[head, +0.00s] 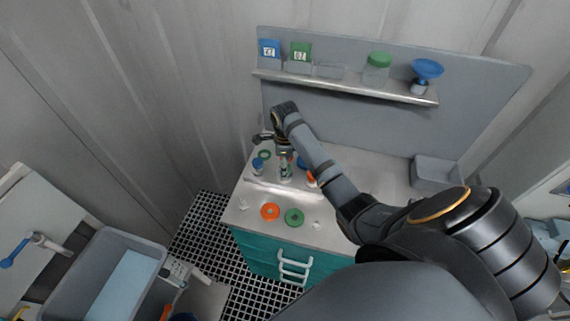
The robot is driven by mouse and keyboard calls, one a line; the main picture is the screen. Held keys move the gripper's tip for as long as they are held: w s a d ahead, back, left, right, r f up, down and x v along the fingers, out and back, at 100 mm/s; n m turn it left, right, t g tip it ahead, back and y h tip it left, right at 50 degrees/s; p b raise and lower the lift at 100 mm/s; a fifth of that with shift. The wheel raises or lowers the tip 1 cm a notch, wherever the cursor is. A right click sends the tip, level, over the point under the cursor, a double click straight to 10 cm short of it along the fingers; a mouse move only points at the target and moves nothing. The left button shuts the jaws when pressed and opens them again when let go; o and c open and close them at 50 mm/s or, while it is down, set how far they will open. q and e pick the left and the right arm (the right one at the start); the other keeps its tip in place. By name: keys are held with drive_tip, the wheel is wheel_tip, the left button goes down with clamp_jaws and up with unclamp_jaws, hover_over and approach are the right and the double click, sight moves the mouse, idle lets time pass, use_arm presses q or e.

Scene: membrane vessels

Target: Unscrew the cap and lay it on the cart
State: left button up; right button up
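My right arm reaches in from the right, and its gripper (284,152) points down over the cart top (345,205). A small clear vessel (285,173) stands upright directly below the gripper. Its top and any cap on it are hidden or too small to make out. I cannot tell whether the fingers touch it or how far they are open. A blue-topped vessel (257,167) stands just left of it. An orange ring (270,211) and a green ring (294,217) lie flat near the cart's front edge. My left gripper is not in view.
Another green ring (264,154) lies at the back left. Blue and orange pieces sit partly behind my arm. A shelf (345,84) above holds boxes, a green-lidded jar (377,67) and a blue funnel (428,70). A grey bin (436,173) stands at the right.

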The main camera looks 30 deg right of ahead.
drive_tip(key=c, duration=1.2)
drive_tip(key=shift+r, duration=0.1)
drive_tip(key=n+p, duration=0.3)
drive_tip(key=n, duration=0.1)
drive_tip(key=shift+r+p, duration=0.2)
drive_tip(key=shift+p, duration=0.2)
drive_tip(key=n+p, duration=0.3)
drive_tip(key=n, duration=0.2)
drive_tip(key=n+p, duration=0.2)
drive_tip(key=n, duration=0.1)
drive_tip(key=shift+n, duration=1.4)
drive_tip(key=shift+f+n, duration=0.25)
drive_tip(key=shift+n, duration=0.35)
drive_tip(key=shift+r, duration=3.5)
